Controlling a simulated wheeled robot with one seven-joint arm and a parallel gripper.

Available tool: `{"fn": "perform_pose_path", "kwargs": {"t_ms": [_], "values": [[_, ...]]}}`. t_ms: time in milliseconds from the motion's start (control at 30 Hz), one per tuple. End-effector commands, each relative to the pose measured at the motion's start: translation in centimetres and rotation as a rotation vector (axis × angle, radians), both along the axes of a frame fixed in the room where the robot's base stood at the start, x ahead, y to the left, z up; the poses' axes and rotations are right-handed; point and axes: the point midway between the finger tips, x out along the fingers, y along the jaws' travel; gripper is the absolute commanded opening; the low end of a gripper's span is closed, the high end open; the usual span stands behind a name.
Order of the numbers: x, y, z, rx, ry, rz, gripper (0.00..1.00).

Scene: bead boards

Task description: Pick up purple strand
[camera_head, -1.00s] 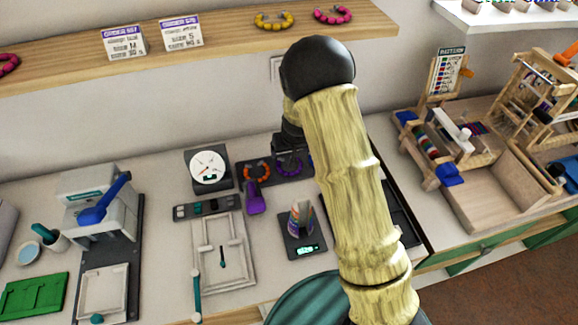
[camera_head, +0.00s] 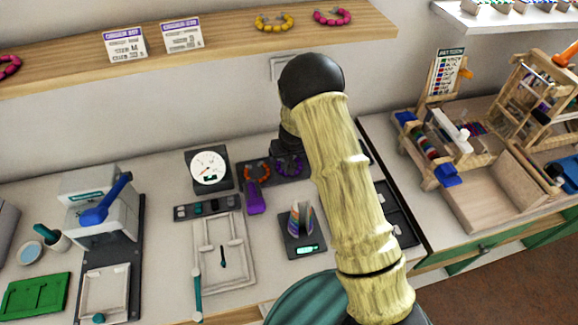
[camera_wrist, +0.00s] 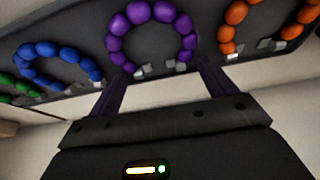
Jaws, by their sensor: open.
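The purple strand (camera_wrist: 152,14) is a curved loop of round beads on a dark board (camera_wrist: 86,42) in the wrist view. I cannot tell whether the fingers touch the beads. In the head view my arm hides part of the board, and the gripper's fingers are not clear.
A blue strand (camera_wrist: 60,58) and an orange strand (camera_wrist: 232,24) flank the purple one closely. A shelf (camera_head: 200,50) overhangs behind.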

Motion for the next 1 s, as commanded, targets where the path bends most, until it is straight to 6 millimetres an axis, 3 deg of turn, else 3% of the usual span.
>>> {"fn": "perform_pose_path", "kwargs": {"t_ms": [333, 567, 867, 1000], "values": [[0.0, -0.1, 0.0, 0.0, 0.001, -0.001, 0.82], [-0.1, 0.1, 0.0, 0.0, 0.001, 0.002, 0.36], [-0.1, 0.3, 0.1, 0.001, 0.0, 0.004, 0.35], [0.0, 0.2, 1.3, 0.0, -0.002, 0.004, 0.35]]}}
